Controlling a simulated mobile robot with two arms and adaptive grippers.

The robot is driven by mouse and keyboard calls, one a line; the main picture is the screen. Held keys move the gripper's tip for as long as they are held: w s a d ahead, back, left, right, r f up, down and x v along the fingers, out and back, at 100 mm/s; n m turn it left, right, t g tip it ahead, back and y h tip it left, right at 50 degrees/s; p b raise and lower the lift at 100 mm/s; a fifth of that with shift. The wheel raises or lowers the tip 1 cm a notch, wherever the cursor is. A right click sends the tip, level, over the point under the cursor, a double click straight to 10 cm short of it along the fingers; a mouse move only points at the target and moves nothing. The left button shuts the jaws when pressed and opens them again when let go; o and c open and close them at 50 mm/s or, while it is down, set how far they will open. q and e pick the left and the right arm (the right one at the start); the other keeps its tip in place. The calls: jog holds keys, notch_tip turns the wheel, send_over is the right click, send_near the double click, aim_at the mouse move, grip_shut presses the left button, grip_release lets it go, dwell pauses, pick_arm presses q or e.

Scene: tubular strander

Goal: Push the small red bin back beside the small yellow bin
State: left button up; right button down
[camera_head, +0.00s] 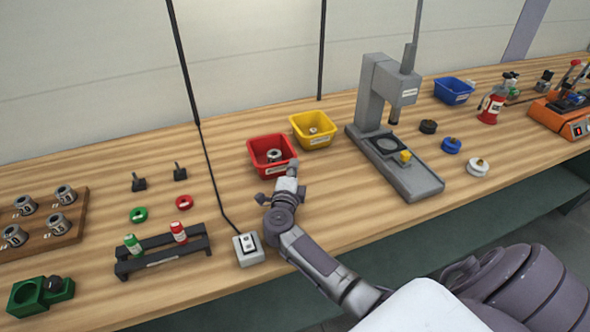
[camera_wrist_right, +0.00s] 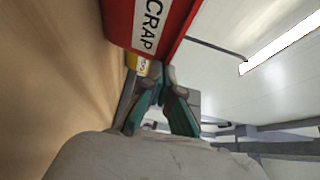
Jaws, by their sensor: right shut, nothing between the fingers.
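The small red bin (camera_head: 257,163) stands on the bench with a metal part inside. The small yellow bin (camera_head: 328,139) is behind it and to its right, also with a small part inside; the red bin sits nearer the bench's front edge. My right gripper (camera_head: 289,173) is shut and empty, right at the red bin's front side. In the right wrist view the red bin's labelled wall (camera_wrist_right: 165,22) fills the top above the teal fingers (camera_wrist_right: 168,78), with a bit of the yellow bin (camera_wrist_right: 138,65) beyond. Whether the fingers touch the red bin is unclear. My left gripper is not in view.
A grey press (camera_head: 372,100) stands right of the yellow bin. A white switch box (camera_head: 248,250) with a black cable lies left of my arm. A black rack (camera_head: 160,257) with red and green bottles is farther left. Bench behind the red bin looks clear.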

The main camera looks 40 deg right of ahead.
aim_at(279, 156)
jog(key=w+b, duration=0.1)
jog(key=w, duration=0.2)
jog(key=w+b, duration=0.1)
jog(key=w, duration=0.2)
jog(key=shift+w+a+f, duration=0.15)
jog(key=shift+w+a, duration=0.05)
jog(key=shift+w, duration=0.25)
